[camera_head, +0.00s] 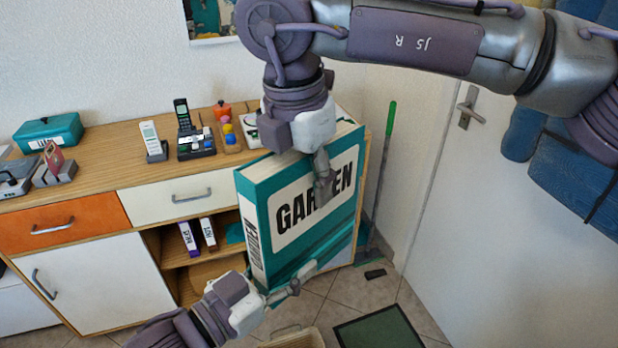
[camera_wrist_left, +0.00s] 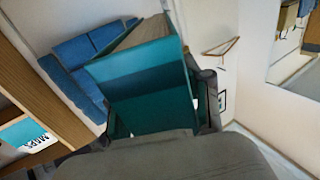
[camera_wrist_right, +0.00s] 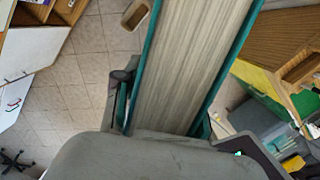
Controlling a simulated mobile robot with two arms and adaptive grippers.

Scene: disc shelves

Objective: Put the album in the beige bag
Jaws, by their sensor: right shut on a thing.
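The album (camera_head: 300,205) is a thick teal binder labelled GARDEN, held upright in front of the cabinet. My right gripper (camera_head: 318,180) comes from above and is shut on its upper edge, one finger on the front cover. In the right wrist view the album (camera_wrist_right: 190,65) shows its pale page block between the fingers. My left gripper (camera_head: 282,290) is open at the album's lower edge. In the left wrist view the album (camera_wrist_left: 145,85) lies between its spread fingers.
A green-handled broom (camera_head: 385,160) leans by the door (camera_head: 490,190). A dark green mat (camera_head: 380,330) lies on the tiled floor.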

